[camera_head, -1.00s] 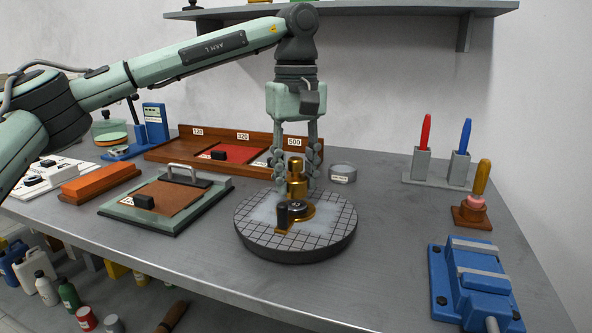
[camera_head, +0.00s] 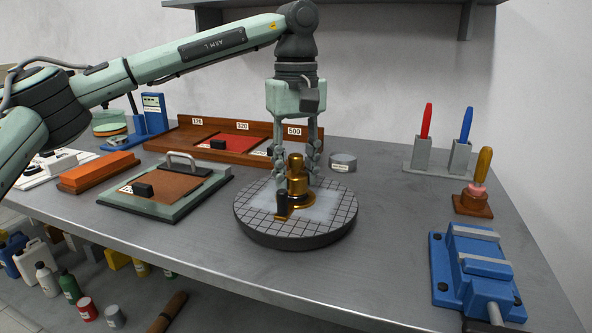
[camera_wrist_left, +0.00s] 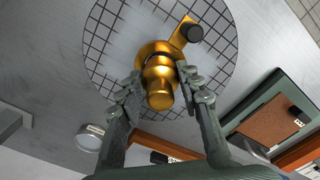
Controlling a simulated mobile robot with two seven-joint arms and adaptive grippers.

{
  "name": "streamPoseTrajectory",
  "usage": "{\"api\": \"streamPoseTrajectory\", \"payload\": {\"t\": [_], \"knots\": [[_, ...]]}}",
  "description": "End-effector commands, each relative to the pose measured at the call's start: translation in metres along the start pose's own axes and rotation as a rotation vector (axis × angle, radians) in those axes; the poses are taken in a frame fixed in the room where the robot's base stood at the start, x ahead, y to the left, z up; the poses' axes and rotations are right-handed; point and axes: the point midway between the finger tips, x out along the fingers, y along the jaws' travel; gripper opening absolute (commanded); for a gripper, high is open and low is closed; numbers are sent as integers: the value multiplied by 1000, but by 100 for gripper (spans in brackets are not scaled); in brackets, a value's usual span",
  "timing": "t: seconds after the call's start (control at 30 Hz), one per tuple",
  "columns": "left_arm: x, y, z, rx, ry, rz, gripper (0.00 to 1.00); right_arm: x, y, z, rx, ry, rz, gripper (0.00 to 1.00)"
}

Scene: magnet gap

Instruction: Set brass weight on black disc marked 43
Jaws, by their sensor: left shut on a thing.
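The brass weight (camera_head: 297,181) stands upright over the brass ring holder (camera_head: 281,217) on the round gridded plate (camera_head: 262,229). My left gripper (camera_head: 297,175) points down with its fingers on both sides of the weight, shut on it. The left wrist view shows the weight (camera_wrist_left: 160,92) between the fingertips, with the ring and its black knob (camera_wrist_left: 190,33) behind it. The black disc is hidden under the weight and no 43 can be read. I cannot tell whether the weight's base touches the disc. My right gripper is not in view.
A small grey tin (camera_head: 343,162) stands just behind the plate. A framed board with a handle (camera_head: 182,160) lies to the left, and a blue vise (camera_head: 472,262) is at the right front. The bench between plate and vise is clear.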

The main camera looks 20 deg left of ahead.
Motion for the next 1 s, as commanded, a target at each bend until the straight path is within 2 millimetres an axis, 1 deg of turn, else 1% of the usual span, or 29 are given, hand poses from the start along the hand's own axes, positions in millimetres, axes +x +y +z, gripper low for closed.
{"api": "streamPoseTrajectory", "payload": {"t": [0.6, 0.63, 0.8, 1.0], "knots": [[3, 0, 0, 0, 1, 2, 0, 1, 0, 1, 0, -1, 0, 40], [3, 0, 0, 0, 1, 2, 37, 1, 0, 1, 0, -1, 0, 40], [3, 0, 0, 0, 1, 2, 58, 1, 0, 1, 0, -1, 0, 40], [4, 0, 0, 0, 0, 1, 59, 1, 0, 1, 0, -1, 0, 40]]}}
